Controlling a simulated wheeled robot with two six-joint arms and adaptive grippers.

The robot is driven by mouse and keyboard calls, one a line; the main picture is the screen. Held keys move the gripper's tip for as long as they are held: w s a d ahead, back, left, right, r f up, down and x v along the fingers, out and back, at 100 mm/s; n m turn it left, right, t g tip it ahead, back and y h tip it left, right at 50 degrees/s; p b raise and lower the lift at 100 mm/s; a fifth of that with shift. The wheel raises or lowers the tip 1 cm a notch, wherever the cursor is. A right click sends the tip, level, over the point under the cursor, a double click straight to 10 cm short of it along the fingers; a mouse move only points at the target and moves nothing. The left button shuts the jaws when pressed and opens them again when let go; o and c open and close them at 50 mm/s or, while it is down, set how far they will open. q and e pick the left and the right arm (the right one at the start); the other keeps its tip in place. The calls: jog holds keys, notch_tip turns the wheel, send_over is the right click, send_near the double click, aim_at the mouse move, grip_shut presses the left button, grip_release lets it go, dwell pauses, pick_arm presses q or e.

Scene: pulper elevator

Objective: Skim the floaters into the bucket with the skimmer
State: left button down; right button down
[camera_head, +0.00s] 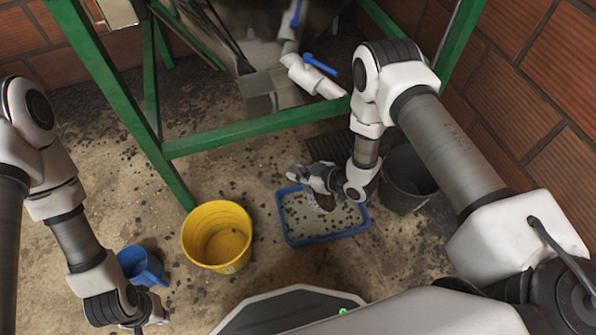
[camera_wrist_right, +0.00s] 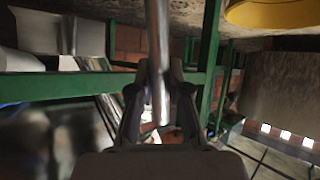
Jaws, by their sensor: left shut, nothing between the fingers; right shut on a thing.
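A blue-rimmed tray (camera_head: 284,226) on the floor holds pale liquid with dark floaters (camera_head: 298,214) scattered over it. My right gripper (camera_head: 298,178) is above the tray's far edge, shut on the skimmer's metal handle (camera_wrist_right: 157,55), which runs between the fingers in the right wrist view. A small brownish round part (camera_head: 325,202), probably the skimmer's head, shows over the tray below the gripper. A yellow bucket (camera_head: 232,260) stands left of the tray with a few dark specks inside. A dark grey bucket (camera_head: 408,205) stands to its right, partly behind my arm. My left gripper (camera_head: 154,320) is shut and empty at bottom left.
A blue jug (camera_head: 140,266) sits on the floor near my left gripper. A green metal frame (camera_head: 250,130) crosses behind the tray, with a white pipe and blue-handled valve (camera_head: 318,65) above. Dark bits litter the concrete floor. Brick walls (camera_head: 535,65) close the sides.

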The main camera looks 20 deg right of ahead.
jog(key=w+a+f+n+g+h, duration=0.1)
jog(key=a+f+n+g+h, duration=0.1)
jog(key=a+f+h, duration=0.3)
jog(key=shift+a+f+n+h, duration=0.2)
jog(key=shift+a+n+h, duration=0.3)
jog(key=shift+a+h, duration=0.6)
notch_tip(320, 180, up, 5)
jog(key=p, duration=0.5)
